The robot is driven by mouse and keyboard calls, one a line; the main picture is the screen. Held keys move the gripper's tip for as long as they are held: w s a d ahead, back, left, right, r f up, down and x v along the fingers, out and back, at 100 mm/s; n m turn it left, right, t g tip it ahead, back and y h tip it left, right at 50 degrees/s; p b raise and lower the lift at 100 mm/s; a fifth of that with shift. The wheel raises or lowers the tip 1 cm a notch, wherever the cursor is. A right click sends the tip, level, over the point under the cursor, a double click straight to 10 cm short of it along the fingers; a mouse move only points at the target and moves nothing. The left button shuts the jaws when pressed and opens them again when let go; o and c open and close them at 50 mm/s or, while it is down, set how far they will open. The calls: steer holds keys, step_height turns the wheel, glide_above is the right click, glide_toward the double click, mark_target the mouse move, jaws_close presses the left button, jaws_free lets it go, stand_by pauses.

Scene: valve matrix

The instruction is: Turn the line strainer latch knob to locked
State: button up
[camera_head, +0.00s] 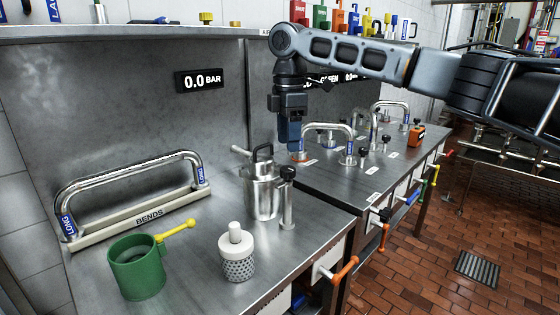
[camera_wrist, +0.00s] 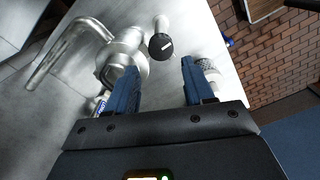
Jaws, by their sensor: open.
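A steel strainer vessel (camera_head: 262,192) with a black handle on top stands on the near bench. Beside its right side a black latch knob (camera_head: 287,173) tops a short metal post. In the wrist view a black round knob (camera_wrist: 160,46) with a white line mark appears just ahead of my fingers, beside a steel body (camera_wrist: 122,58); it looks like this knob. A white perforated basket (camera_head: 237,258) stands in front of the vessel. My gripper (camera_head: 290,146) points down, open and empty, above and behind the knob in the head view. It also shows in the wrist view (camera_wrist: 158,86), apart from the knob.
A green cup (camera_head: 137,268) with a yellow handle and a rack of bends (camera_head: 148,216) occupy the near bench's left. Pipe bends (camera_head: 330,128) and an orange device (camera_head: 416,134) stand on the far bench. Coloured handles (camera_head: 344,268) stick out from the front edges.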

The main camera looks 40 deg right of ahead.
mark_target(288, 168)
step_height(288, 168, down, 7)
steer(key=shift+s+f, duration=0.1)
steer(key=shift+f, duration=0.05)
steer(key=shift+c, duration=0.4)
steer(key=c, duration=0.7)
steer(key=shift+p, duration=0.3)
